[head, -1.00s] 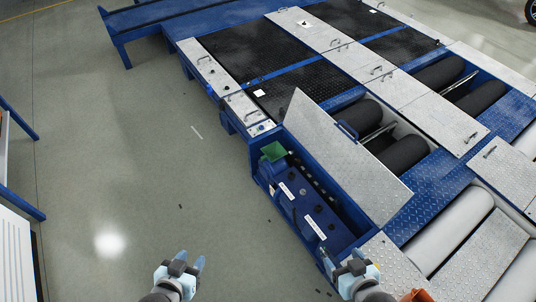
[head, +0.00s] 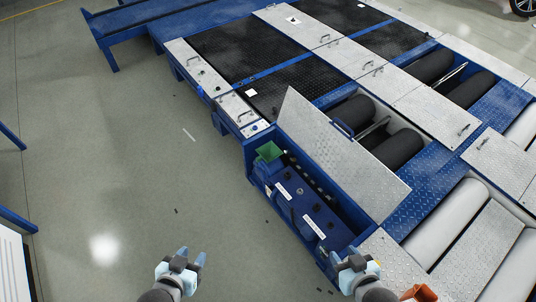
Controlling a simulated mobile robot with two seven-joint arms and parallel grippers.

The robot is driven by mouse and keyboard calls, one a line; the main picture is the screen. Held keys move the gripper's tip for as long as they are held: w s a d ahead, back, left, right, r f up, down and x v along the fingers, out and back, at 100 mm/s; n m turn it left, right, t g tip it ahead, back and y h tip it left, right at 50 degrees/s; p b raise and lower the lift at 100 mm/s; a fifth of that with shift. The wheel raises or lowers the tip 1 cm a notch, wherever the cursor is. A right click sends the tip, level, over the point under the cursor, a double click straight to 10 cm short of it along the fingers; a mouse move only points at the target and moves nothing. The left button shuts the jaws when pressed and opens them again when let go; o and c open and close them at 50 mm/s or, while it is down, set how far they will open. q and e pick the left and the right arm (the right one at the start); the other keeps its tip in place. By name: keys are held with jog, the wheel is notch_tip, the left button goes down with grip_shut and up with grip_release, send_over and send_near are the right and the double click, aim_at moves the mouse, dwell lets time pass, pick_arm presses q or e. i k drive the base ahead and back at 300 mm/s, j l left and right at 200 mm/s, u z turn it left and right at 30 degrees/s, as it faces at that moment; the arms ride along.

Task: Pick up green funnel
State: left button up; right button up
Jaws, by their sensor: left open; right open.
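The green funnel (head: 269,152) sits at the far end of the blue compartment (head: 253,178) on the near side of the roller tester, beside dark blue machinery with white labels. Its lower part is hidden. My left gripper (head: 192,257) is open and empty above the floor, at the bottom of the view and well short of the funnel. My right gripper (head: 344,256) is open and empty near the near end of the compartment, also well away from the funnel.
A raised metal lid (head: 345,150) stands tilted along the compartment's right side. An orange object (head: 419,293) lies at the bottom right. Dark rollers (head: 402,150) lie beyond the lid. The floor left of the tester is clear.

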aim_at(269, 152)
jog(key=i+j+z, duration=0.2)
jog(key=i+j, duration=0.2)
jog(key=j, duration=0.2)
jog(key=i+j+z, duration=0.1)
jog(key=j, duration=0.25)
jog(key=i+j+z, duration=0.1)
jog(key=i+j, duration=0.35)
jog(key=j, duration=0.2)
jog(key=i+j+z, duration=0.15)
jog(key=j, duration=0.2)
jog(key=i+j+z, duration=0.1)
jog(key=i+j, duration=0.3)
jog(key=i, duration=0.15)
